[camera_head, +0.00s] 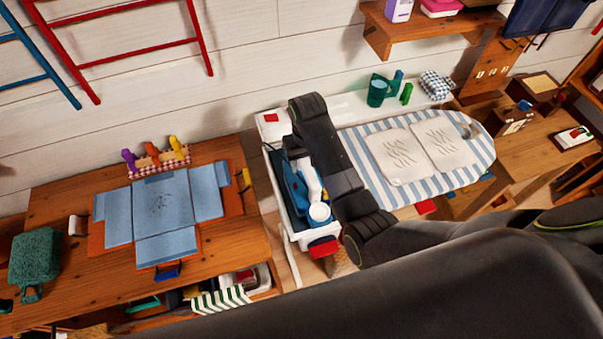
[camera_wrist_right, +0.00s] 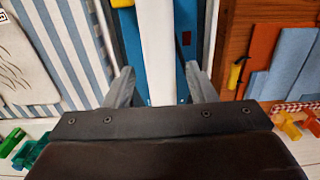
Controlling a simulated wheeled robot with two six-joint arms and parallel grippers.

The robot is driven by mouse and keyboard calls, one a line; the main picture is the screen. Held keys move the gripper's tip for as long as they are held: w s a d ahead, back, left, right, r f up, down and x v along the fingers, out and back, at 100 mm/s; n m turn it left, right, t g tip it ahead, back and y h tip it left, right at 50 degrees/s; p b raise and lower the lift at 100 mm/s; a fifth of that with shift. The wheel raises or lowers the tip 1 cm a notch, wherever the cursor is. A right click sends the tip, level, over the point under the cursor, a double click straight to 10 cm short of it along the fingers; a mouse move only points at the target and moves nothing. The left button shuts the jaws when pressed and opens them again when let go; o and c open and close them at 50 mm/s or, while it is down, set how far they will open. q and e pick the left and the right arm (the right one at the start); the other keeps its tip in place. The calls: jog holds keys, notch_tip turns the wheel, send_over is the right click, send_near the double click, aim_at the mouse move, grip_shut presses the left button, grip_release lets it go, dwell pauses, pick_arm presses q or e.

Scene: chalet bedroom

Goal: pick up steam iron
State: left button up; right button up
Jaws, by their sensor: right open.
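The steam iron (camera_head: 293,187), blue with a white handle, rests in a dark tray at the left end of the ironing board. In the right wrist view its white handle (camera_wrist_right: 156,45) runs up the middle, with blue body on both sides. My right gripper (camera_wrist_right: 160,86) is open, with one finger on each side of the white handle. A gap shows between the handle and each finger. My right forearm and wrist cover part of the tray and the iron's far end in the head view. My left gripper is not in view.
The striped ironing board (camera_head: 378,185) with folded white cloths lies right of the iron. A wooden table (camera_head: 60,205) with a blue folded cloth (camera_head: 163,205) stands on the left. A green cup (camera_head: 376,93) stands behind the board. A wall shelf (camera_head: 425,27) hangs above.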

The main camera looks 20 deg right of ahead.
jog(key=shift+w+a+f, duration=0.1)
jog(key=shift+w+f, duration=0.05)
jog(key=shift+f, duration=0.1)
jog(key=shift+s+r, duration=0.2)
jog(key=shift+s, duration=0.2)
jog(key=shift+w+f, duration=0.1)
jog(key=shift+f, duration=0.15)
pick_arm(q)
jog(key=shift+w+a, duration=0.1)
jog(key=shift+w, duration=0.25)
pick_arm(e)
jog(key=shift+c, duration=0.4)
